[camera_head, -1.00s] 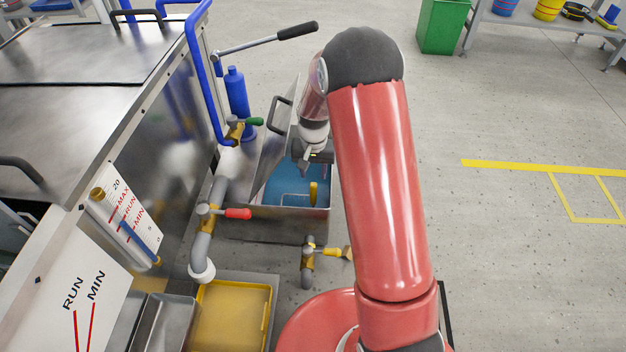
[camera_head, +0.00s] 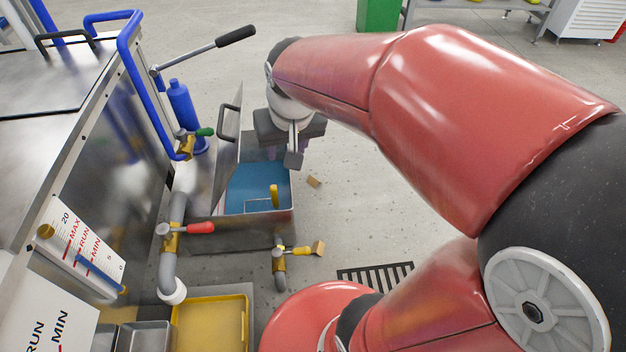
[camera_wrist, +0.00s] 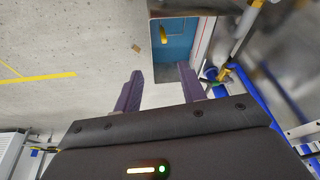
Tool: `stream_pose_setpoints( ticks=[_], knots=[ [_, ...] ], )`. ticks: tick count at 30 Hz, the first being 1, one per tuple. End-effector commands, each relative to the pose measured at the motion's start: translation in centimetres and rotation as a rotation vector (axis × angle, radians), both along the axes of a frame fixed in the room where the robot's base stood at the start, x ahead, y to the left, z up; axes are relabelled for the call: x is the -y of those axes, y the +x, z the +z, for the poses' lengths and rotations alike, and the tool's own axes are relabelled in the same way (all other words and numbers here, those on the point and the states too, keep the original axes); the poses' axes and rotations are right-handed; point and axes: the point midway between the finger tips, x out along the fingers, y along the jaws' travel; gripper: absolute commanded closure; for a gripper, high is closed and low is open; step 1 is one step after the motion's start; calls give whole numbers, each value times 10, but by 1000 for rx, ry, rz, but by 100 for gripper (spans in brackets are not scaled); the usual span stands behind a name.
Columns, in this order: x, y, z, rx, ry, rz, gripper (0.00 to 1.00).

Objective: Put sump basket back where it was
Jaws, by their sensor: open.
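The sump (camera_head: 250,217) is an open metal box with blue liquid, left of centre in the head view. Its lid (camera_head: 228,155) stands raised on the left side. A yellow upright piece (camera_head: 274,196) shows inside the sump; it also shows in the wrist view (camera_wrist: 163,35). I cannot tell whether it belongs to the sump basket, and no basket body is clearly visible. My gripper (camera_head: 294,160) is open, beyond the sump's far right corner.
A small tan block (camera_head: 313,181) lies on the floor right of the sump. Valves with red (camera_head: 200,228) and yellow (camera_head: 301,251) handles stand in front. A blue cylinder (camera_head: 187,112) and lever (camera_head: 235,37) are behind. A yellow tray (camera_head: 210,325) is nearest.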

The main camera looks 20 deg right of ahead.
Motion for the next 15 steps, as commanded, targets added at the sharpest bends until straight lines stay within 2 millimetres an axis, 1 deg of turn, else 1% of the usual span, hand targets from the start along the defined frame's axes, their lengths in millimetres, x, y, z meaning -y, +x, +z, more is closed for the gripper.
stream_pose_setpoints(
  ticks=[1, 3, 6, 10, 12, 15],
  knots=[
    [0, -19, 10, 32, -5, 14, 59],
    [0, -43, 19, 66, -14, 34, 59],
    [0, -74, 26, 109, -27, 61, 59],
    [0, -102, 28, 148, -42, 87, 59],
    [0, -111, 27, 160, -47, 94, 59],
    [-1, -118, 26, 171, -52, 102, 59]
  ],
)
